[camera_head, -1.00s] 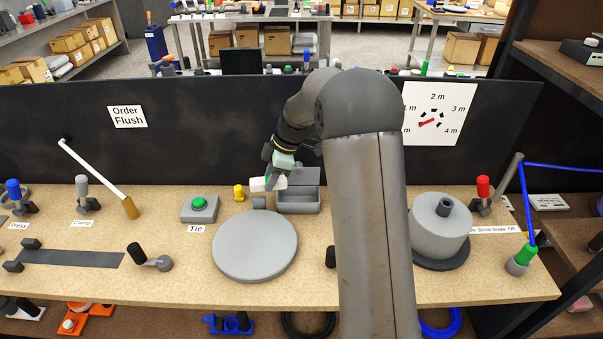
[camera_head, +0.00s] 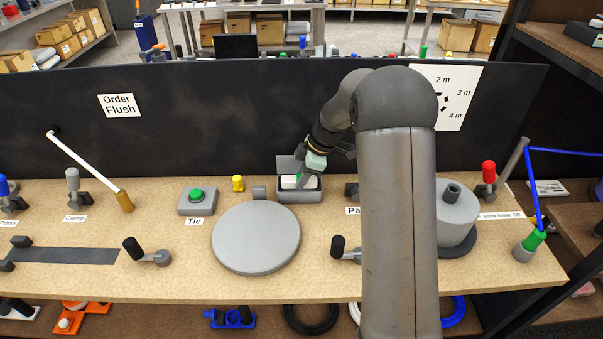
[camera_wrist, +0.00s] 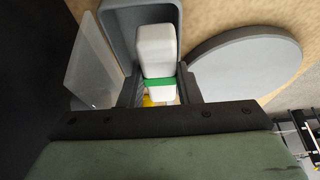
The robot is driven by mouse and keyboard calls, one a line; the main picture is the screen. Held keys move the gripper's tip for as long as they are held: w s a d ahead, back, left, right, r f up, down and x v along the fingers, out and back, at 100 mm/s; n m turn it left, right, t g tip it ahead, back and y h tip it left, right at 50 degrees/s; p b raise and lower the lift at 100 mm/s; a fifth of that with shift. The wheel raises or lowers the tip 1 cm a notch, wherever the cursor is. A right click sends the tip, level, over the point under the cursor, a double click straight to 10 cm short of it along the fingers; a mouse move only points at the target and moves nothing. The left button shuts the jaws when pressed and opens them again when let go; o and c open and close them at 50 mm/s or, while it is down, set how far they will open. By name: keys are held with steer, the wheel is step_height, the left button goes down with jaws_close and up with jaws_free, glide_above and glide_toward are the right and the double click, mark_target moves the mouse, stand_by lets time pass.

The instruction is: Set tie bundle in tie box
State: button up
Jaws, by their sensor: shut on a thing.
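The tie bundle (camera_wrist: 156,55) is a white block with a green band around it. My gripper (camera_wrist: 160,92) is shut on it, with a dark finger on each side of the band. The tie box (camera_wrist: 118,22) is a grey open box with a raised lid. In the head view the tie box (camera_head: 301,196) stands at the back of the bench, and the white bundle (camera_head: 292,182) is within its opening. My gripper (camera_head: 304,174) is over the box there. Whether the bundle touches the box floor cannot be seen.
A grey round disc (camera_head: 256,238) lies in front of the box. A yellow piece (camera_head: 238,183) and the green Tie button (camera_head: 196,195) stand to its left. The black back panel (camera_head: 200,120) rises behind the box. A grey reel (camera_head: 455,212) is at the right.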

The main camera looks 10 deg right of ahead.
steer(key=o, duration=1.1)
steer(key=shift+c, duration=0.2)
steer(key=p+v, duration=0.7)
steer(key=v, duration=1.1)
steer(key=s+a+r+m+h, duration=0.1)
steer(key=s+a+m, duration=0.25)
steer(key=s, duration=0.45)
steer(key=s+a+r+m+h, duration=0.25)
steer(key=s+m, duration=0.25)
steer(key=s, duration=0.4)
steer(key=s+f+m, duration=0.2)
steer(key=s+m, duration=0.1)
steer(key=s, duration=0.4)
steer(key=s+a+f+m, duration=0.1)
steer(key=s+m, duration=0.3)
steer(key=s, duration=0.4)
steer(key=shift+s+a+f+h, duration=0.25)
steer(key=shift+f+h, duration=0.2)
steer(key=shift+f, duration=0.25)
